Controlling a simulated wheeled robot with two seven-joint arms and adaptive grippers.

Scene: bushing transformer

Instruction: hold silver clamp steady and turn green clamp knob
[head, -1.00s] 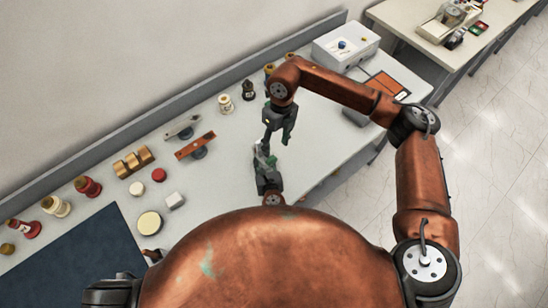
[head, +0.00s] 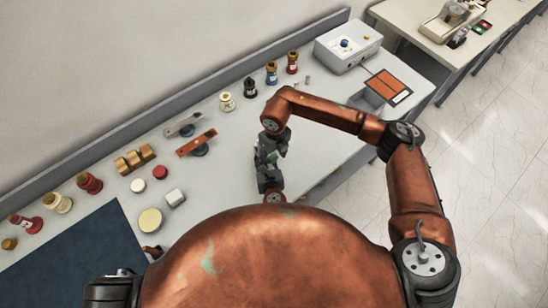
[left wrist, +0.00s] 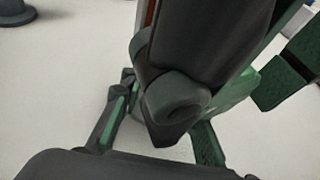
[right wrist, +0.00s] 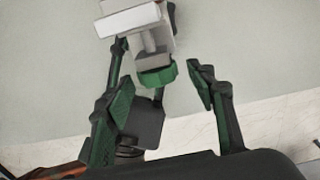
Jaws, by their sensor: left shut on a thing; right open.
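My two grippers meet over the table's front part in the head view. My left gripper (head: 265,168) points up from below, and my right gripper (head: 271,149) comes down over it. In the right wrist view, the silver clamp (right wrist: 128,20) shows pale at the top, with a round green knob (right wrist: 157,76) below it. My right gripper (right wrist: 158,66) is open, one finger on each side of the knob, with visible gaps. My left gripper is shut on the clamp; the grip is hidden. In the left wrist view, a large dark part, seemingly my right gripper, covers the clamp.
On the table (head: 325,140), a white box (head: 347,44) and an orange-topped panel (head: 388,87) stand at the far right. Several bushings, including a black one (head: 250,87), line the back. Two bar-topped parts, one red-brown (head: 196,142), lie left of my grippers. A blue mat (head: 75,255) lies at lower left.

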